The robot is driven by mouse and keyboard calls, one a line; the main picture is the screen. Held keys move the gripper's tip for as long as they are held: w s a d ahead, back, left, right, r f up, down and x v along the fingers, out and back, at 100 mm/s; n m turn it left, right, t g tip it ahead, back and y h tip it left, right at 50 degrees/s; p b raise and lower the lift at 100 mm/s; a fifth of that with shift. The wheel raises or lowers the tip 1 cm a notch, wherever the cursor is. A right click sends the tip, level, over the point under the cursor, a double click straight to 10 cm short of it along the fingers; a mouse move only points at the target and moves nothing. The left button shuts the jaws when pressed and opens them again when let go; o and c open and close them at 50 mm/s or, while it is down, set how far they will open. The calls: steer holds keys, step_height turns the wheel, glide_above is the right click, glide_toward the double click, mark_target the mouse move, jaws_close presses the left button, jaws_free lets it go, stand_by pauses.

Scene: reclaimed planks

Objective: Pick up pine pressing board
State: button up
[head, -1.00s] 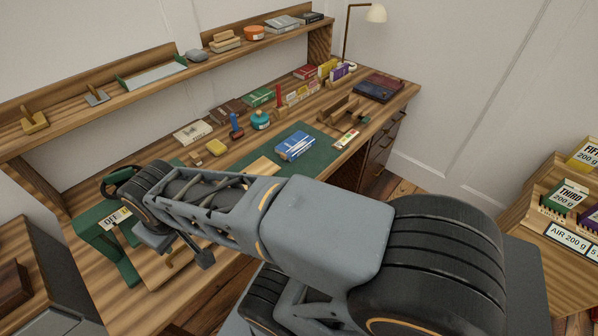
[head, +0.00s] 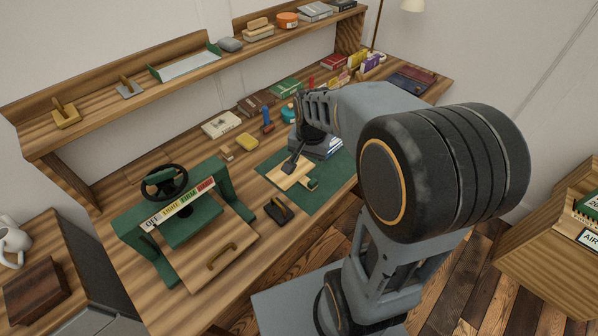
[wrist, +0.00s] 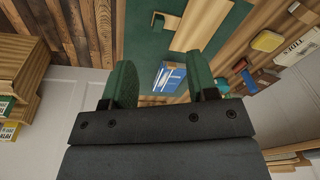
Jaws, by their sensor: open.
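A pale pine board (head: 290,174), which looks like the pressing board, lies flat on the green mat (head: 318,198). A small green piece shows at its near right edge. The board also appears at the top of the wrist view (wrist: 197,22), beyond my fingertips. My gripper (wrist: 163,72) is open, its two green fingers apart with nothing held between them. In the head view my arm reaches over the mat, with its end just behind the board; the fingers are hidden there.
A blue book (wrist: 169,76) lies on the mat near my gripper. A green press with a black wheel (head: 165,182) stands left, a handled wooden board (head: 207,262) before it. A dark handled block (head: 278,210) sits near the bench edge. A shelf (head: 110,105) runs behind.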

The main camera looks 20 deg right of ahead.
steer(key=w+d+f+m+g, duration=0.1)
steer(key=w+d+f+m, duration=0.3)
steer(key=w+f+m, duration=0.15)
glide_above(311, 182)
steer(key=shift+n, duration=0.25)
steer(key=f, duration=0.8)
steer(key=shift+s+d+p, duration=0.15)
steer(key=shift+s+p, duration=0.15)
steer(key=shift+s, duration=0.05)
steer(key=shift+w+f+p, duration=0.2)
steer(key=shift+f+p, duration=0.2)
steer(key=shift+f, duration=2.8)
steer(key=shift+c, duration=0.3)
jaws_close()
steer(key=shift+r, duration=0.1)
